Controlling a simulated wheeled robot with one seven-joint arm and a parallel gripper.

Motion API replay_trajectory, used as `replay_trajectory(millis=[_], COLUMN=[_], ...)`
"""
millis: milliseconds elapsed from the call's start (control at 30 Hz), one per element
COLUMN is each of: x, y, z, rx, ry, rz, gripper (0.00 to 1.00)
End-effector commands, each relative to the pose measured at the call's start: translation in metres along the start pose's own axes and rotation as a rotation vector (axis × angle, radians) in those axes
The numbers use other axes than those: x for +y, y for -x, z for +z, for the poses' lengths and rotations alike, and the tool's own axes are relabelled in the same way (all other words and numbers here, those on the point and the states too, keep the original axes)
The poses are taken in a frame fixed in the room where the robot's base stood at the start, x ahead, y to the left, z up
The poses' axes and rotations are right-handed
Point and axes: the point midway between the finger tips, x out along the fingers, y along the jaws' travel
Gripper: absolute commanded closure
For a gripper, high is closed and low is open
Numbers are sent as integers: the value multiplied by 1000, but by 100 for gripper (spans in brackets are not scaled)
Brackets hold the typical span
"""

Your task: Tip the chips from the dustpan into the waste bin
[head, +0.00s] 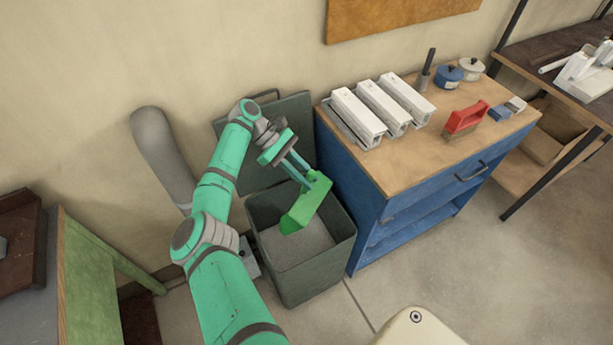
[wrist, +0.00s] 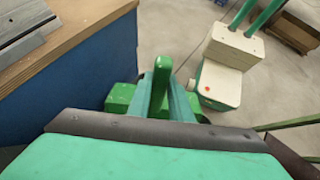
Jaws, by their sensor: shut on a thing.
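My gripper (head: 302,178) is shut on the green dustpan (head: 308,203) and holds it over the waste bin (head: 318,272). The dustpan is tilted steeply, with its wide end low over the bin's opening. The bin is dark grey-green, and its lid (head: 291,120) stands open against the wall. A pale, speckled grey surface shows inside the bin; I cannot tell whether it is chips or the bin's floor. No chips can be made out on the dustpan. In the wrist view the dustpan's handle (wrist: 161,82) stands between my fingers.
A blue cabinet (head: 345,200) with a wooden top stands close to the bin's right. On it are white profiles (head: 382,107), a red brush (head: 466,117) and small pots (head: 448,77). A green-sided bench (head: 85,275) is at left. Open floor lies at right.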

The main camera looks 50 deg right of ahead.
Motion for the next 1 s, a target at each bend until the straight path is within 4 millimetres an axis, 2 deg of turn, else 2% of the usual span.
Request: replay_trajectory(millis=[167,433,1000], x=[0,0,0], y=[4,14,41], z=[5,17,52], rx=[55,261,850], ry=[-5,-6,-7], rz=[-1,0,0], gripper=[100,100,100])
